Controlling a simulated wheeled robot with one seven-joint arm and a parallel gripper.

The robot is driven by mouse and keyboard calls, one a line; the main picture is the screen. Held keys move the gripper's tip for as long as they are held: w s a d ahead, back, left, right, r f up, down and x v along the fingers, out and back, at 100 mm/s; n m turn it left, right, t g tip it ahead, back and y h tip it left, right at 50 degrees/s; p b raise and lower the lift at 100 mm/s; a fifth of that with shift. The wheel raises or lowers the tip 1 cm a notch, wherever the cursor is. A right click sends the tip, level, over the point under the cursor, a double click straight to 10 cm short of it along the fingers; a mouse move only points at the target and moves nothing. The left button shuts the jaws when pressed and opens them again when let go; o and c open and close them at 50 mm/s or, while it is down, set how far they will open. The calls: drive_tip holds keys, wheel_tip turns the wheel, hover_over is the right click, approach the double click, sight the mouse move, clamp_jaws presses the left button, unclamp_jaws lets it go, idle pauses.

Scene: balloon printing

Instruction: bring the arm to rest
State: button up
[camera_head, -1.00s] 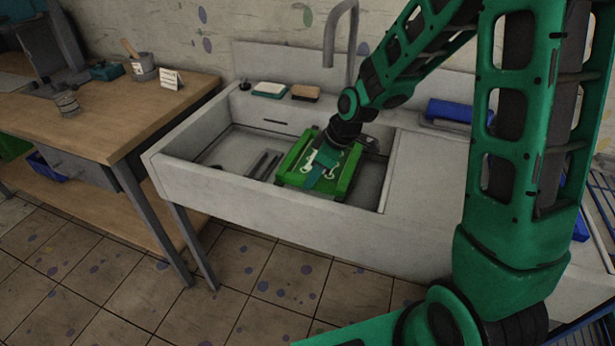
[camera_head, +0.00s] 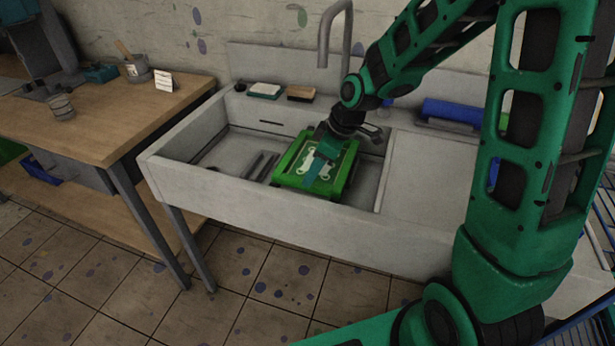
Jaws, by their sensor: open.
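My green arm reaches from the right over the sink (camera_head: 222,190). My gripper (camera_head: 318,160) points down over a green frame or tray (camera_head: 345,183) with white shapes on it, which lies in the sink basin. The gripper's teal fingers overlap the frame in the picture; I cannot tell whether they touch it. The jaws are open, and nothing shows held between them.
The faucet (camera_head: 349,30) rises behind the sink, close to my arm. Sponges (camera_head: 301,93) lie on the back ledge. A blue item (camera_head: 450,112) lies on the right counter. A wooden table (camera_head: 100,125) with a tin (camera_head: 60,106) stands at left.

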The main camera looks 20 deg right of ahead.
drive_tip(key=v, duration=0.7)
drive_tip(key=s+d+r+m+h, duration=0.3)
drive_tip(key=s+d+m, duration=0.5)
drive_tip(key=s+d, duration=0.35)
drive_tip(key=s+d+m+g, duration=0.1)
drive_tip(key=s+d+m, duration=0.2)
drive_tip(key=s, duration=0.5)
drive_tip(key=s+d+m+g, duration=0.1)
drive_tip(key=s+d+m, duration=0.3)
drive_tip(key=s+m, duration=0.2)
drive_tip(key=shift+s+d+r+g, duration=0.25)
drive_tip(key=shift+s+g, duration=0.15)
drive_tip(key=shift+s, duration=0.6)
drive_tip(key=shift+w+f+h, duration=0.25)
drive_tip(key=shift+w+h, duration=0.05)
drive_tip(key=shift+w, duration=0.35)
